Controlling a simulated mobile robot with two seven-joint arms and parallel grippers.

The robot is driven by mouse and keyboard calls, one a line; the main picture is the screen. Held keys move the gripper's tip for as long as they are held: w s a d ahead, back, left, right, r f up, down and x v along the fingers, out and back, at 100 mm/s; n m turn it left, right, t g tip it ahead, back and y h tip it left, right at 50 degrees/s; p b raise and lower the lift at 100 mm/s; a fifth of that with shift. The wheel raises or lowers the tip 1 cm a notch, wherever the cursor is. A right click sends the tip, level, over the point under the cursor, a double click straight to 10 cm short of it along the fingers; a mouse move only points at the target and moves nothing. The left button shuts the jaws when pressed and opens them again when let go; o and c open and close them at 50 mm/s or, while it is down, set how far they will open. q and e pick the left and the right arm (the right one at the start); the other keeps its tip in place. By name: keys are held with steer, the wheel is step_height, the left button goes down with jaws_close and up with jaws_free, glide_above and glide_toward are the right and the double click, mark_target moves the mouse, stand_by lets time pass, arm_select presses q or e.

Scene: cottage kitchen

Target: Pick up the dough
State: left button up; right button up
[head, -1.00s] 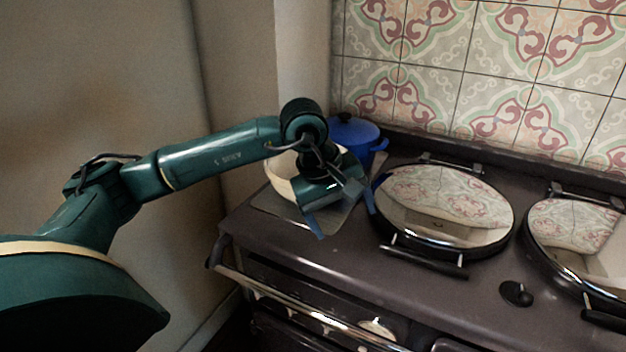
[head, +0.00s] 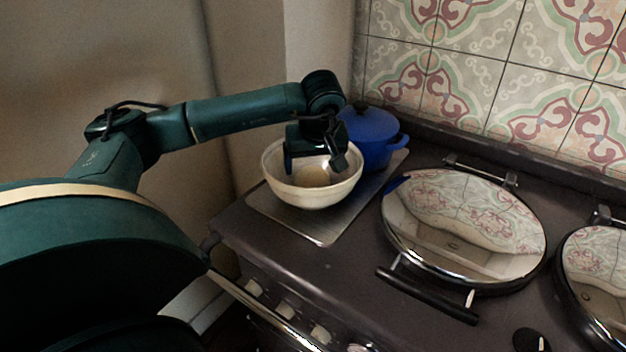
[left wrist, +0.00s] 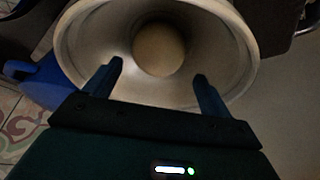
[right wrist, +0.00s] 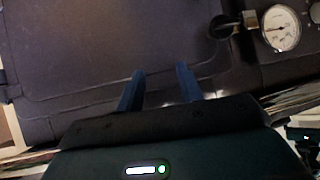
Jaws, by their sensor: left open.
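The dough (head: 312,176) is a tan round lump at the bottom of a cream bowl (head: 290,197). In the left wrist view the dough (left wrist: 159,49) lies in the middle of the bowl (left wrist: 228,50), beyond and between my fingers. My left gripper (head: 314,163) is open and empty, pointing down over the bowl, with its fingers at about the rim and apart from the dough. My right gripper (right wrist: 160,85) shows only in the right wrist view; its two fingers are apart with nothing between them, facing a dark oven front.
The bowl stands on a metal plate (head: 325,230) at the stove's left end. A blue lidded pot (head: 372,138) is close behind it. A round chrome hob lid (head: 465,230) is to the right. The stove top in front of the plate is clear.

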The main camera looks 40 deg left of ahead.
mark_target(313, 173)
arm_select(q)
steer(key=shift+d+p+x, duration=0.2)
steer(key=shift+p+x, duration=0.4)
steer(key=shift+x, duration=2.5)
steer(key=shift+f, duration=0.1)
steer(key=shift+c, duration=0.2)
steer(key=c, duration=0.9)
